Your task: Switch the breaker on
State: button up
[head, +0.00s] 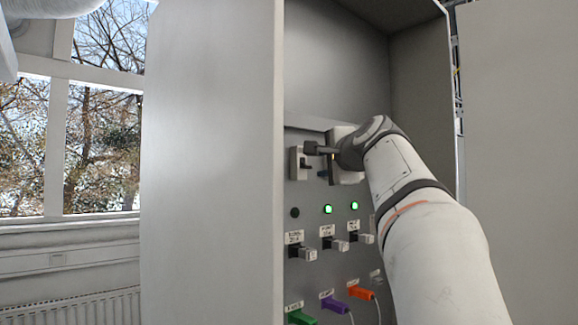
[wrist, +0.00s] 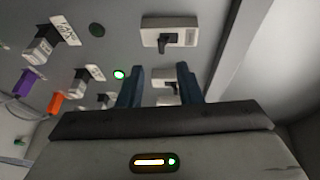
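The leftmost breaker (head: 295,163) is a pale block with a dark lever on the grey panel. My gripper (head: 318,160) is in front of the panel, just right of this breaker in the head view. In the wrist view its two dark blue fingers (wrist: 160,84) are apart. A second breaker (wrist: 166,87) with a dark lever shows between and beyond them; contact cannot be told. My wrist hides part of the breaker row in the head view.
Below the breakers are an unlit lamp (head: 295,212) and two lit green lamps (head: 327,209). Lower are labelled connectors, then green, purple (head: 333,304) and orange (head: 362,292) plugs with cables. A tall cabinet side (head: 212,160) stands left of the panel.

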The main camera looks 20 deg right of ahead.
aim_at(308, 167)
jog(key=w, duration=0.2)
jog(key=w+p, duration=0.1)
jog(key=w, duration=0.1)
jog(key=w+p, duration=0.1)
jog(key=w, duration=0.2)
jog(key=shift+w+f, duration=0.1)
jog(key=shift+f, duration=0.15)
